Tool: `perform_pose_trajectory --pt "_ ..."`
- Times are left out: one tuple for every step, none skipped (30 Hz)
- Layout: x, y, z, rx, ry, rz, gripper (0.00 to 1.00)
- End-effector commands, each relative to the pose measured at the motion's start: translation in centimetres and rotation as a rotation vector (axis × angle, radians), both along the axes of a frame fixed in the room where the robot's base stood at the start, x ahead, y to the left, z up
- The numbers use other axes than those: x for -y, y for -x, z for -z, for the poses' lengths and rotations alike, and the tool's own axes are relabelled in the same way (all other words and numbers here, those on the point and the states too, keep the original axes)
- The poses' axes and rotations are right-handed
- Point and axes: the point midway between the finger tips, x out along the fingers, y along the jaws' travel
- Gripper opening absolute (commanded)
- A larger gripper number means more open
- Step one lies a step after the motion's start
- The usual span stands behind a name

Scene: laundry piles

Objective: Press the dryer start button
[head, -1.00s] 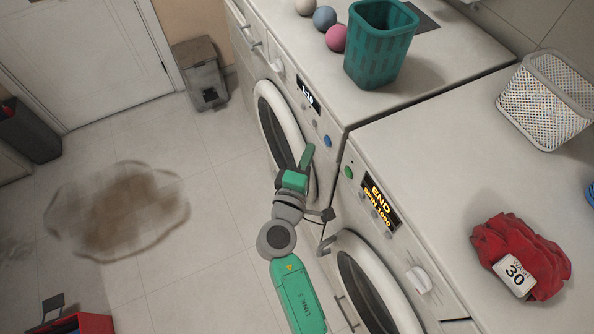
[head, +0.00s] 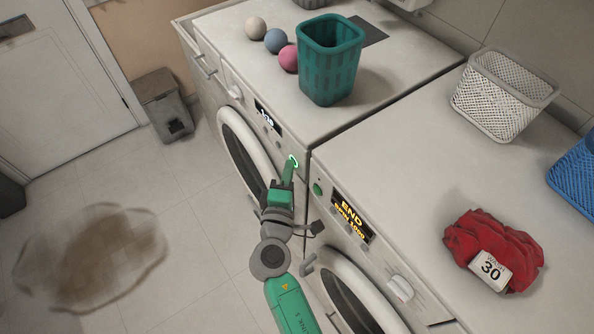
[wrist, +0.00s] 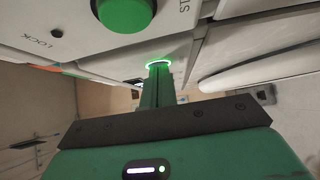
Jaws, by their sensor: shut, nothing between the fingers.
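The left machine (head: 345,118), likely the dryer, has a lit display (head: 268,117) with small white digits. Near the right end of its panel a green-glowing ring (head: 293,161) surrounds a button whose face is hidden by my fingers. My gripper (head: 290,170) is shut and empty, with its fingertips at this ring. In the wrist view the fingertips (wrist: 159,72) overlap the glowing ring (wrist: 160,64); they appear to touch the button. The right machine has a separate green button (head: 318,188), which also shows large in the wrist view (wrist: 126,10), apart from the fingers.
The right machine's display (head: 352,217) reads END. Its top holds red cloth (head: 478,240) with a "30" tag, a white basket (head: 503,100) and a blue basket (head: 575,180). A teal basket (head: 329,75) and several balls stand on the left machine. A floor stain (head: 90,260) lies left.

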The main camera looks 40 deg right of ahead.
Motion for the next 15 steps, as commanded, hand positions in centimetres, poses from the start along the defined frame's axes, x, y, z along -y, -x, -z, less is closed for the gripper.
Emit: perform_pose_trajectory --pt "0.8 0.4 0.1 -0.002 -0.002 0.019 0.0" --pt "0.8 0.5 0.1 -0.002 -0.002 0.02 0.0" --pt "0.9 0.5 0.1 -0.002 -0.002 0.021 0.0" --pt "0.9 0.5 0.1 -0.002 -0.002 0.022 0.0" --pt "0.9 0.5 0.1 -0.002 -0.002 0.023 0.0" --pt "0.8 0.5 0.1 -0.002 -0.002 0.023 0.0" --pt "0.6 0.5 0.2 -0.002 -0.002 0.023 0.0" --pt "0.2 0.4 0.2 -0.002 -0.002 0.022 0.0" --pt "-0.4 0.4 0.2 -0.001 -0.003 0.02 0.0" --pt "-0.9 0.3 0.3 -0.001 -0.003 0.019 0.0" --pt "-1.6 0.2 0.3 0.0 -0.004 0.017 0.0" --pt "-2.5 0.1 0.3 -0.001 -0.004 0.015 0.0" --pt "-3.3 0.0 0.3 0.0 -0.004 0.011 0.0" --pt "-4.1 -0.1 0.3 0.001 -0.005 0.011 0.0" --pt "-4.9 0.6 0.2 -0.002 -0.005 0.011 0.0"
